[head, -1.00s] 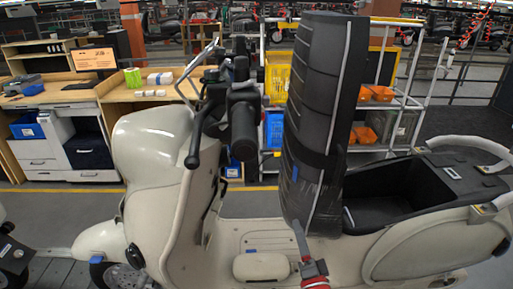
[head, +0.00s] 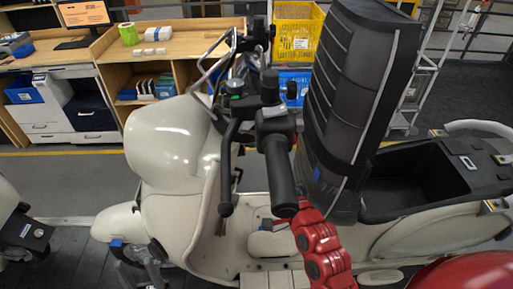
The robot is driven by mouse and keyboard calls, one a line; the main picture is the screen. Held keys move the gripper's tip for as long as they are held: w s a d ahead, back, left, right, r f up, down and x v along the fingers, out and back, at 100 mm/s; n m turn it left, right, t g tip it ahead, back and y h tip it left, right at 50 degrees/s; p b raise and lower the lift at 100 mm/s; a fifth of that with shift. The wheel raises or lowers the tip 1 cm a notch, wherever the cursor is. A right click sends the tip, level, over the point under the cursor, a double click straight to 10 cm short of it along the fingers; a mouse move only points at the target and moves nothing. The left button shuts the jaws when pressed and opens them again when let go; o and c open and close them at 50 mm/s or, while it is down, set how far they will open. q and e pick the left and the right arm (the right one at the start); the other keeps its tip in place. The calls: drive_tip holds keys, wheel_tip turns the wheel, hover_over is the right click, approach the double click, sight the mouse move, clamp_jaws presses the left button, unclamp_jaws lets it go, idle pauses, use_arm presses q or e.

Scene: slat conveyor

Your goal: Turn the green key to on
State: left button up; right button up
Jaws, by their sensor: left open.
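A small green piece (head: 236,85), which looks like the green key, shows on the dark handlebar unit of a cream scooter (head: 168,140). It is too small to tell which way it is turned. The black handlebar grip (head: 282,180) stands to its lower right.
A tall black pack (head: 360,80) stands behind the handlebar, with an open black compartment (head: 405,180) to its right. The mirror and brake lever (head: 228,165) crowd the handlebar. A wooden workbench (head: 160,62) and a yellow crate (head: 297,35) are behind. Another vehicle (head: 25,235) is at far left.

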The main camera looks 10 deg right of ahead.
drive_tip(key=w+b, duration=0.4)
drive_tip(key=w+a+b, duration=0.1)
drive_tip(key=w+b, duration=0.3)
drive_tip(key=w, duration=0.1)
drive_tip(key=w+a+b, duration=0.1)
drive_tip(key=w+b, duration=0.3)
drive_tip(key=w, duration=0.1)
drive_tip(key=shift+a+f, duration=0.2)
drive_tip(key=shift+f, duration=0.1)
drive_tip(key=shift+w+a, duration=0.1)
drive_tip(key=shift+w, duration=0.5)
